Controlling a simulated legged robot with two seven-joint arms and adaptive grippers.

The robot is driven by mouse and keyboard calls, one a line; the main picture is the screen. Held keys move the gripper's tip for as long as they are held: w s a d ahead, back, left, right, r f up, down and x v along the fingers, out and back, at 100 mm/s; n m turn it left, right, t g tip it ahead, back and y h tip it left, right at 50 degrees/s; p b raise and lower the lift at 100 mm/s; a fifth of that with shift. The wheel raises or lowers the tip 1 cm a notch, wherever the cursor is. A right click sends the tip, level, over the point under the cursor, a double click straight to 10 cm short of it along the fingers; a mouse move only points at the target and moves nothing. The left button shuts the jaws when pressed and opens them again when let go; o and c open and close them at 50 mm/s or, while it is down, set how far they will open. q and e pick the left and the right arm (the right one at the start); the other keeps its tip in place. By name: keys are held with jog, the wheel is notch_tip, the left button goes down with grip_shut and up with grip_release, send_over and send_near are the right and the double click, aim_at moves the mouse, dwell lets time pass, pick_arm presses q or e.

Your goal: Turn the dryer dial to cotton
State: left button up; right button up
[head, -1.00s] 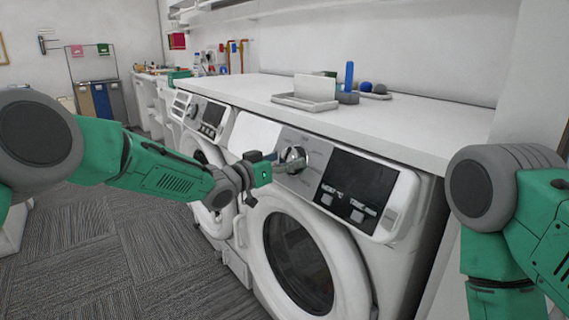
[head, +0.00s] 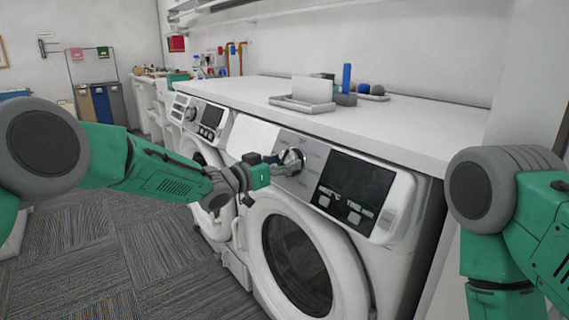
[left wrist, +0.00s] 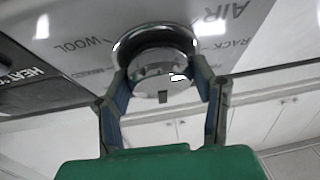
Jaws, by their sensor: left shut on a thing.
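The dryer (head: 385,275) is the nearer white machine, with a grey control panel and a dark display (head: 357,183). Its round chrome dial (head: 293,160) sits left of the display. My left gripper (head: 280,170) reaches it from the left and is shut on the dial. In the left wrist view the two fingers (left wrist: 160,95) hold the dial (left wrist: 156,50) from both sides. The words WOOL, AIR and RACK show around it there. The cotton mark and the dial's pointer are not clear. My right gripper is out of view; only part of my right arm shows.
A second white machine (head: 197,135) stands to the left. The white counter (head: 400,135) above holds a tray (head: 302,101), a blue bottle (head: 347,77) and small round items. Grey carpet (head: 110,255) is open at the lower left.

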pick_arm(q)
jog(key=m+g, duration=0.1)
jog(key=m, duration=0.1)
jog(key=m+g+h, duration=0.1)
jog(key=m, duration=0.2)
jog(key=shift+w+a+h, duration=0.1)
jog(key=shift+w+h, duration=0.05)
jog(key=shift+h, duration=0.15)
jog(key=shift+r+m+g+h+b, duration=0.15)
jog(key=shift+m+g+b, duration=0.4)
jog(key=shift+m, duration=0.75)
jog(key=shift+f+m+g+h+b, duration=0.1)
jog(key=shift+m+g+h+b, duration=0.15)
jog(key=shift+m+g, duration=0.85)
jog(key=shift+r+m, duration=0.1)
jog(key=shift+m, duration=0.3)
jog(key=o, duration=1)
jog(key=shift+o, duration=0.8)
jog(key=v, duration=1.1)
jog(key=shift+a, duration=0.4)
